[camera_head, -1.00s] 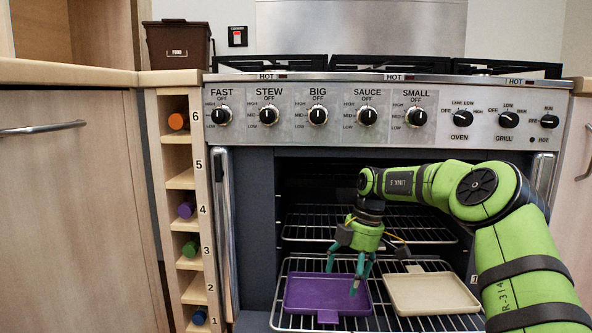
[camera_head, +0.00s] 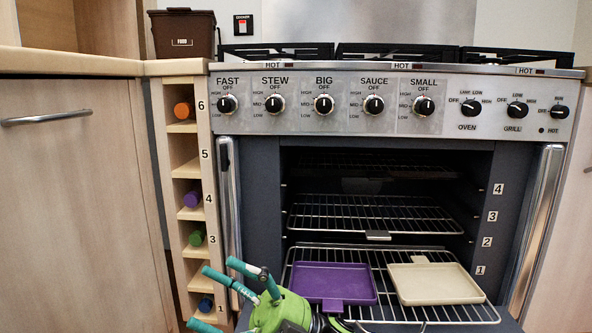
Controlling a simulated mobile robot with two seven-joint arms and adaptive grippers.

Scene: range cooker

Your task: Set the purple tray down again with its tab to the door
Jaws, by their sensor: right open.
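The purple tray (camera_head: 329,283) lies flat on the lowest pulled-out wire rack (camera_head: 373,259) of the open oven, left of the cream tray. Its tab (camera_head: 333,305) sticks out at the front edge, toward the oven's open front. My right gripper (camera_head: 219,287) is at the bottom of the view, in front of and left of the purple tray. Its teal fingers are spread, empty and apart from the tray, pointing left. My left gripper is not in view.
A cream tray (camera_head: 436,285) lies on the same rack, its tab at the back. Another wire rack (camera_head: 373,225) sits above. Open oven doors with upright handles (camera_head: 234,220) stand at both sides. A narrow numbered wooden shelf (camera_head: 205,240) is left of the oven.

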